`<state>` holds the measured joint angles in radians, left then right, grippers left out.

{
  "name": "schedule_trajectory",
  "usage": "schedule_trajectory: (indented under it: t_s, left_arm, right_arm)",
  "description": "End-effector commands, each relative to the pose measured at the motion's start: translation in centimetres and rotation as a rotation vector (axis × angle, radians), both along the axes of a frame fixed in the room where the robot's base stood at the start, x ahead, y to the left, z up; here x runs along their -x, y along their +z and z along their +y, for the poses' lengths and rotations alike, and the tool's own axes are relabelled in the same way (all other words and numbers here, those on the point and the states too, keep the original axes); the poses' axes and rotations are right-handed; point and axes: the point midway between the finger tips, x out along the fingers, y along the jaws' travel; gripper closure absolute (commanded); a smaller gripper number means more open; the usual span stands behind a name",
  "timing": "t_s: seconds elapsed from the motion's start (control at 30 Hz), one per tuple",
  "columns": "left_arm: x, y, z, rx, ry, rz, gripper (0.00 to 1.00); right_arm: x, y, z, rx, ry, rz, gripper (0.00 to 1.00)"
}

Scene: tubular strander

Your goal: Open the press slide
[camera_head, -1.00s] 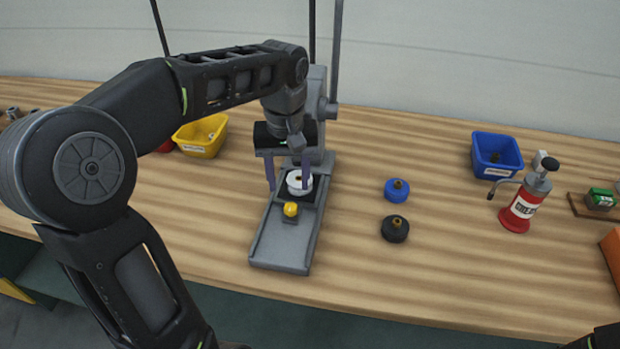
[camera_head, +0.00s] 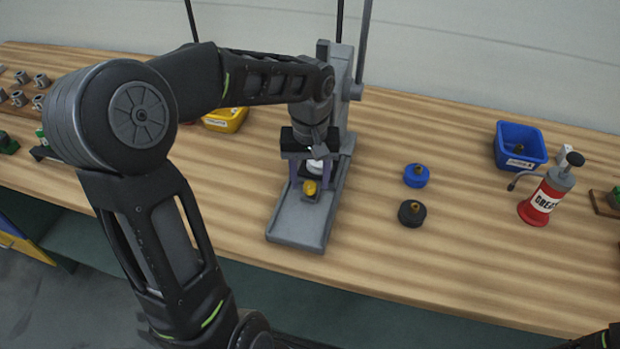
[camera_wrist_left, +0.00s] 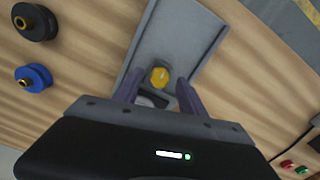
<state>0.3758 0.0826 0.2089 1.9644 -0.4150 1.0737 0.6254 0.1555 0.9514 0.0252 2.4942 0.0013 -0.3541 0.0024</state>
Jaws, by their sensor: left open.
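The press (camera_head: 343,110) stands on the bench with its grey slide rail (camera_head: 297,222) running toward the front edge. A yellow knob (camera_head: 310,188) sits at the front of the slide, with a white round part (camera_head: 315,166) just behind it. My left gripper (camera_head: 308,186) is over the slide, open, with its purple fingers pointing down on either side of the knob. In the left wrist view the yellow knob (camera_wrist_left: 160,76) lies just beyond and between the fingertips, apart from both. The gripper body hides much of the slide's rear. Only a dark bit of my right arm shows at the lower right.
A blue-topped part (camera_head: 416,176) and a black one (camera_head: 412,213) stand right of the press. Further right are a blue bin (camera_head: 519,146) and a red grease can (camera_head: 546,196). A yellow bin (camera_head: 226,119) is behind my left arm. The front of the rail is clear.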

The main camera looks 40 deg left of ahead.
Motion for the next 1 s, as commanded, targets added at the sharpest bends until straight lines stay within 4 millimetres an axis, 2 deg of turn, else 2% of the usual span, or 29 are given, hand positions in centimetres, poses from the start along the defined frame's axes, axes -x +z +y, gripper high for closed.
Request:
schedule_trajectory:
  t_s: [0.1, 0.37, 1.0]
  left_arm:
    - [0.06, -0.88, -0.02, 0.001, 0.001, 0.002, 0.52]
    - [0.01, -1.04, -0.01, 0.001, 0.001, -0.001, 0.52]
    - [0.01, -0.99, -0.01, 0.001, 0.000, -0.001, 1.00]
  right_arm:
    - [0.01, 0.09, -0.01, 0.001, 0.000, 0.000, 0.64]
    - [0.02, 0.07, -0.01, 0.001, 0.000, 0.001, 0.64]
    - [0.02, 0.07, 0.00, 0.000, 0.000, 0.001, 0.64]
